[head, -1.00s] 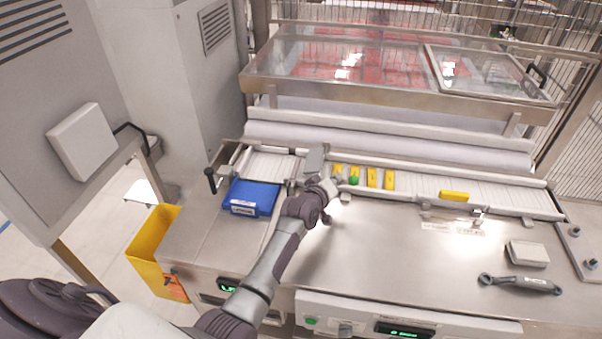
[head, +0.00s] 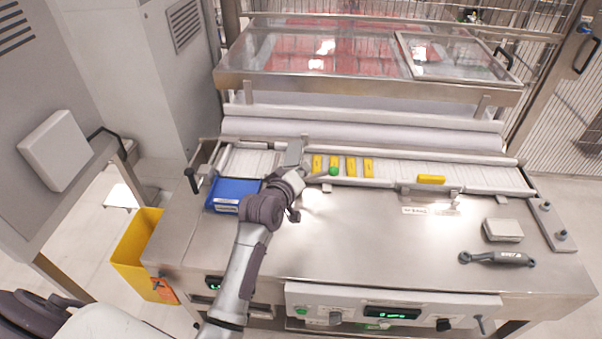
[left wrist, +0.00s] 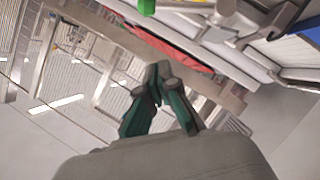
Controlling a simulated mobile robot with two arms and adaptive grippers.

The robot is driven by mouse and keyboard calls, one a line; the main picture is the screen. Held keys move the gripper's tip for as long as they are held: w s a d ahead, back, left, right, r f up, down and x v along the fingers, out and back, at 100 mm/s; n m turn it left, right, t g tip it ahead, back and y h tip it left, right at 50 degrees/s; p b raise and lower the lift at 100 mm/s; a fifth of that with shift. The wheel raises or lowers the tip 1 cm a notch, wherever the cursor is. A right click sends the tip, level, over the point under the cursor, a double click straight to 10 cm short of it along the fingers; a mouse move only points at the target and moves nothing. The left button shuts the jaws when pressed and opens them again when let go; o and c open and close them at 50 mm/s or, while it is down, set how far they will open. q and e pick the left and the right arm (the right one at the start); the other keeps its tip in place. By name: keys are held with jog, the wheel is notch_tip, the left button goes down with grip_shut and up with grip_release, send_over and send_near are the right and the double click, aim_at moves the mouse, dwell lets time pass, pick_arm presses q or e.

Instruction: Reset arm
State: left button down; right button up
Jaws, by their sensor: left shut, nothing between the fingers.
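My left arm comes up from the bottom of the head view, and its wrist and left gripper (head: 292,186) are over the near edge of the conveyor, right of the blue bin (head: 234,194). In the left wrist view the gripper's two green-and-grey fingers (left wrist: 158,72) meet at their tips, shut and empty. The head view hides most of the fingers. A green knob (head: 333,171) is just right of the gripper. My right gripper is in neither view.
The steel worktop (head: 340,235) is largely clear in front. A dark handheld tool (head: 497,259) and a pale box (head: 503,230) lie at its right. Another yellow bar (head: 431,180) is farther right. A yellow bin (head: 137,258) stands at the left; a glazed cover (head: 320,52) is behind.

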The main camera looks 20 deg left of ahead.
pick_arm(q)
jog(key=shift+s+a+r, duration=0.1)
jog(key=shift+s+r, duration=0.15)
jog(key=shift+s, duration=0.3)
